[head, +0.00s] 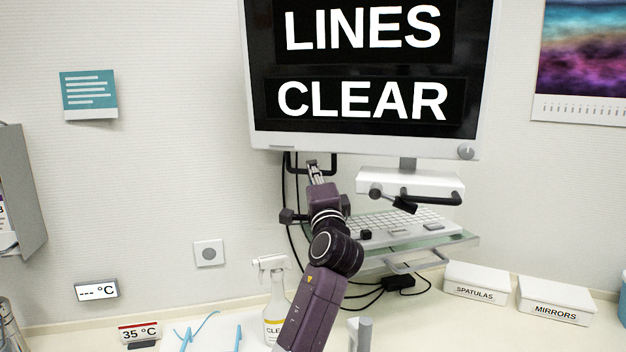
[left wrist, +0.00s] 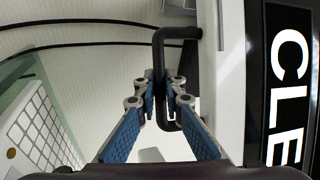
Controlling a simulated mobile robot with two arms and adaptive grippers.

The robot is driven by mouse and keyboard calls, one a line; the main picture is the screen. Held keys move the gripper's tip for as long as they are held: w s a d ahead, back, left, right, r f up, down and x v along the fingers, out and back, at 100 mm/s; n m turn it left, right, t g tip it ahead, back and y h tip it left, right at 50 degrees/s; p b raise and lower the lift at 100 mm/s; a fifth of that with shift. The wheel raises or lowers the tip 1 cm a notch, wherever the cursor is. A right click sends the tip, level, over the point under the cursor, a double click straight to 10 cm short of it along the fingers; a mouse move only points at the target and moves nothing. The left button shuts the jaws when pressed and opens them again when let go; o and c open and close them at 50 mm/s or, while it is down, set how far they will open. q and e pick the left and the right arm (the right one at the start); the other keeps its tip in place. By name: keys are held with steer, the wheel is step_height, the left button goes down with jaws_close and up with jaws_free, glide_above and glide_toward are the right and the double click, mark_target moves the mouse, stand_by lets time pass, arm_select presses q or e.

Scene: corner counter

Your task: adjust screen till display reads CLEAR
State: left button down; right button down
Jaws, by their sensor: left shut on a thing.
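The screen (head: 370,70) is a large white-framed monitor on the wall. Its black display reads LINES above CLEAR in white letters, and its top is cut off. In the left wrist view the screen (left wrist: 268,90) shows only part of CLEAR, turned sideways. A black loop handle (head: 333,164) hangs under the screen's lower left edge. My left gripper (head: 313,170) reaches up to this handle. In the left wrist view my left gripper (left wrist: 166,92) has its blue-padded fingers shut on the handle (left wrist: 180,33). My right gripper is not in view.
A bracket (head: 380,181) with a second black handle (head: 434,197) sits below the screen. Under it are a keyboard (head: 405,225) on a glass shelf and cables. A spray bottle (head: 277,305) stands behind my left arm. Boxes labelled SPATULAS (head: 477,281) and MIRRORS (head: 556,301) stand right.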

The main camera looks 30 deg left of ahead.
arm_select(q)
steer(key=c, duration=2)
jaws_free()
steer(key=v, duration=1.2)
